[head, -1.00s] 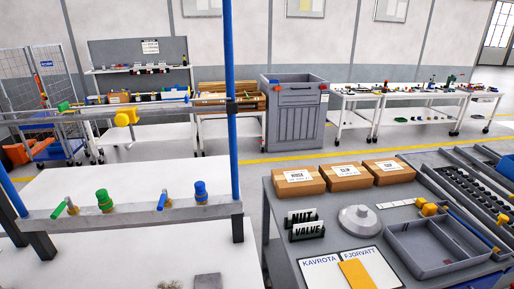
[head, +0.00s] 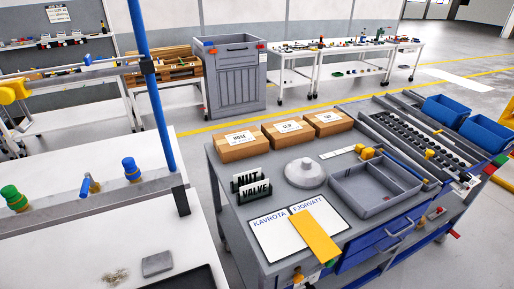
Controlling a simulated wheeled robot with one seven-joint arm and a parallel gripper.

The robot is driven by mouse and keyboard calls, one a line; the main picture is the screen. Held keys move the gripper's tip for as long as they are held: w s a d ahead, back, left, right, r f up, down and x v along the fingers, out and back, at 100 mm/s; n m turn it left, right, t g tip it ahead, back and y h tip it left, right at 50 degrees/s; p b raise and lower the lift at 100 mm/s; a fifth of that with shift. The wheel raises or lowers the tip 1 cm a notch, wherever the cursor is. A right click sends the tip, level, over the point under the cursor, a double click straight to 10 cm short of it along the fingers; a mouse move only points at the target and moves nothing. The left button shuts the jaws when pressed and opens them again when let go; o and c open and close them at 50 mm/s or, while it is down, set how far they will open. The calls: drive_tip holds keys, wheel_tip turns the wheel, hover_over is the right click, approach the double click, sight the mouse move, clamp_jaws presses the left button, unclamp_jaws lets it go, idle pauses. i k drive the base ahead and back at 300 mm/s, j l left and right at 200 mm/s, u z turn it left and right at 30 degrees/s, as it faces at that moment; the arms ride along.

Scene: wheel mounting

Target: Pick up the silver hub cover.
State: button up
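The silver hub cover (head: 305,173) is a round, light grey disc with a raised knob in its centre. It lies flat on the grey top of the workbench cart (head: 226,188), near the middle. It stands clear of the things around it and nothing hides it. My gripper is not in the head view.
A steel frame with a blue post (head: 150,90) stands left. A floor gap separates the two benches.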

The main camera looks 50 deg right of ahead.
sight(304, 173)
drive_tip(key=z, duration=1.15)
